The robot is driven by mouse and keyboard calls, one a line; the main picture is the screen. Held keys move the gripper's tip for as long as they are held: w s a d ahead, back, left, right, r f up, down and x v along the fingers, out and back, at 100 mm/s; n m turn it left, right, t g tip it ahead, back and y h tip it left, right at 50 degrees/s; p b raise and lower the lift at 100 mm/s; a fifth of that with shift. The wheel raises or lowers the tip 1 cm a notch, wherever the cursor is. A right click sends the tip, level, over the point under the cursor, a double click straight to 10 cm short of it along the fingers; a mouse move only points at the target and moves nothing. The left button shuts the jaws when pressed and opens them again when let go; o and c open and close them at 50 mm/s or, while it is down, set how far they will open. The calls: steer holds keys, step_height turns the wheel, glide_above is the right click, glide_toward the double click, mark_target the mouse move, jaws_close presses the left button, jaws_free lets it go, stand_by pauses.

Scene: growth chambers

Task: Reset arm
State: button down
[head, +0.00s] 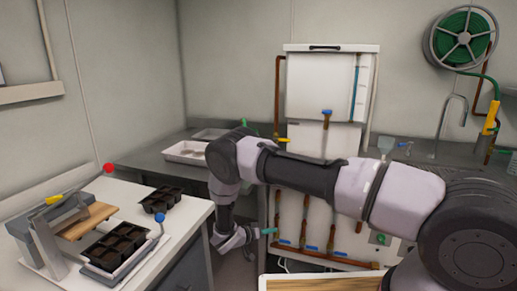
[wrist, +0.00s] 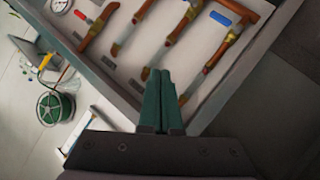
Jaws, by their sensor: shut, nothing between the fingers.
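My gripper (wrist: 158,88) shows in the wrist view with its two green fingers pressed together and nothing between them. In the head view my gripper (head: 268,231) hangs low at the end of my bent arm, pointing right. It is in front of the copper pipe panel (head: 340,226) below the grey counter. The same panel fills the upper part of the wrist view, with copper pipes (wrist: 180,25) and a gauge (wrist: 60,6).
On the left, a white bench (head: 185,226) holds black seedling trays (head: 117,245) and a wooden-topped press (head: 85,221). White trays (head: 187,152) sit on the grey counter (head: 150,163). A white cabinet (head: 318,85) and a green hose reel (head: 465,37) are behind. A wood-topped surface (head: 320,284) is at the bottom.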

steer(key=w+d+r+m+g+y, duration=0.1)
steer(key=d+r+g, duration=0.2)
steer(key=r, duration=0.8)
steer(key=w+d+r+m+g, duration=0.1)
steer(key=d+r+m+g, duration=0.2)
steer(key=r, duration=0.8)
steer(key=s+d+r+g+y, duration=0.1)
steer(key=s+d+r+y, duration=0.2)
steer(key=r, duration=0.6)
steer(key=s+d+r+g+y, duration=0.1)
steer(key=s+d+r, duration=0.35)
steer(key=r, duration=0.35)
steer(key=s+d+r+n+t+y, duration=0.1)
steer(key=s+d+r+t+y, duration=0.2)
steer(key=s+r, duration=0.6)
steer(key=s+d+r+n+t+y, duration=0.1)
steer(key=s+d+r+t+y, duration=0.2)
steer(key=s+r, duration=0.7)
steer(key=s+y, duration=0.1)
steer(key=s, duration=0.3)
steer(key=shift+s+d+r+n+y, duration=0.2)
steer(key=shift+s+d+n+y, duration=0.1)
steer(key=shift+s+n, duration=0.1)
